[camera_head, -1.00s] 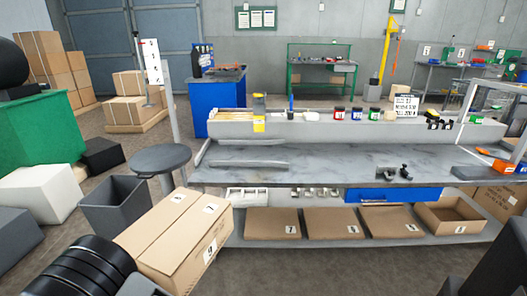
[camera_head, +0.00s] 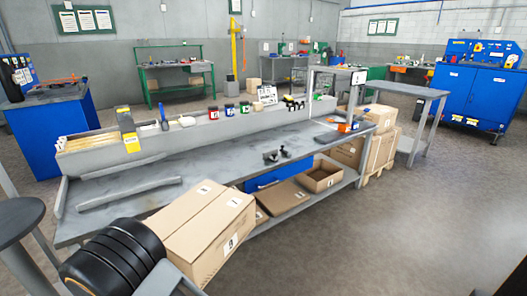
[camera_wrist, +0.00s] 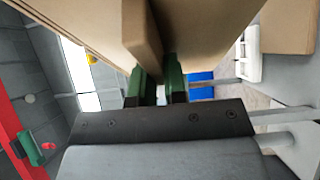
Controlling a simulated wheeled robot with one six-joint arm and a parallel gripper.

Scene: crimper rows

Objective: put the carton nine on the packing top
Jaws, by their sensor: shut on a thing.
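Carton nine (camera_head: 208,232) is a closed brown box with white labels, low in the head view, with a "9" on its near side. It hangs in front of the long grey workbench and hides part of its front edge. My gripper (camera_wrist: 159,78) shows green-padded fingers in the wrist view, shut on a thin cardboard edge of the carton (camera_wrist: 215,25). The fingertips are hidden in the head view. A bare grey worktop (camera_head: 215,154) runs behind the carton, and a separate grey table (camera_head: 407,88) stands to the right. No label tells which is the packing top.
A small black clamp (camera_head: 276,155) sits on the worktop, and a grey bar (camera_head: 130,193) lies at its left. Stacked cartons (camera_head: 378,140) stand at the bench's right end. A stool (camera_head: 18,218) is at left. Floor at right is clear.

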